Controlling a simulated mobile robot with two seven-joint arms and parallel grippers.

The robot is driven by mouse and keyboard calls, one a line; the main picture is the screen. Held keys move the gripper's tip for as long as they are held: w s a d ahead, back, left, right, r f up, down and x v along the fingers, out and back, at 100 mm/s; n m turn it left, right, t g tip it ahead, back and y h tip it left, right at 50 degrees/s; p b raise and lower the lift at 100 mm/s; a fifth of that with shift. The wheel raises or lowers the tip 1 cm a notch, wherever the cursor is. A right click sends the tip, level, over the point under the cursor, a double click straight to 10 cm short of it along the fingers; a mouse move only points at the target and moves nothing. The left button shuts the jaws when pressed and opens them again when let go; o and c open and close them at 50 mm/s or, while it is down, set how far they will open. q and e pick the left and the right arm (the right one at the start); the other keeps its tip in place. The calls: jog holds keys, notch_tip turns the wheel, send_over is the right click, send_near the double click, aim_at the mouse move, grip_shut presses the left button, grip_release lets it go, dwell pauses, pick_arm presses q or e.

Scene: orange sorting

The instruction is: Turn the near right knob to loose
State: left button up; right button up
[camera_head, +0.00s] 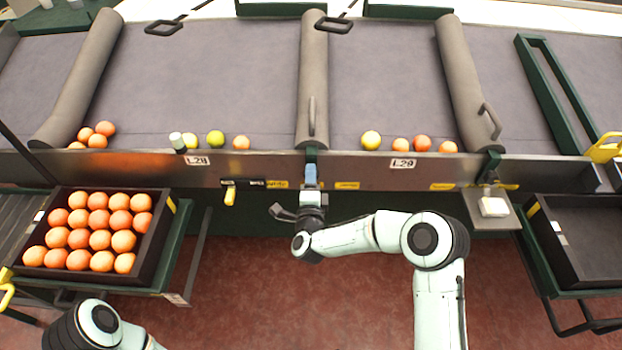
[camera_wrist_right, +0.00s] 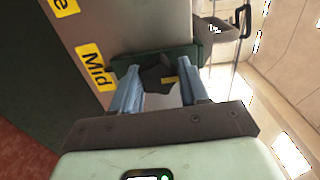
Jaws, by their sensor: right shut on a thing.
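My right gripper (camera_head: 310,172) is at the front rail, below the middle grey padded divider. In the right wrist view, its blue fingers (camera_wrist_right: 160,84) are shut on a dark knob (camera_wrist_right: 156,72) with a small yellow mark. The knob sits at a green bracket (camera_wrist_right: 207,38). Beside it, a yellow label (camera_wrist_right: 94,66) reads "Mid"; another yellow label (camera_wrist_right: 64,6) is cut off, ending in "e". The head view hides the knob behind the gripper. My left arm shows at the bottom left; its gripper is out of view.
A crate of oranges (camera_head: 68,193) stands at left, and an empty dark crate (camera_head: 567,215) at right. Fruit lies behind the front rail (camera_head: 375,177) in both lanes. A small scale-like plate (camera_head: 493,207) sticks out right of my forearm. The red floor is clear.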

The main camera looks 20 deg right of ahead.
jog(key=o, duration=1.1)
jog(key=shift+c, duration=0.2)
jog(key=v, duration=1.3)
jog(key=shift+s, duration=0.2)
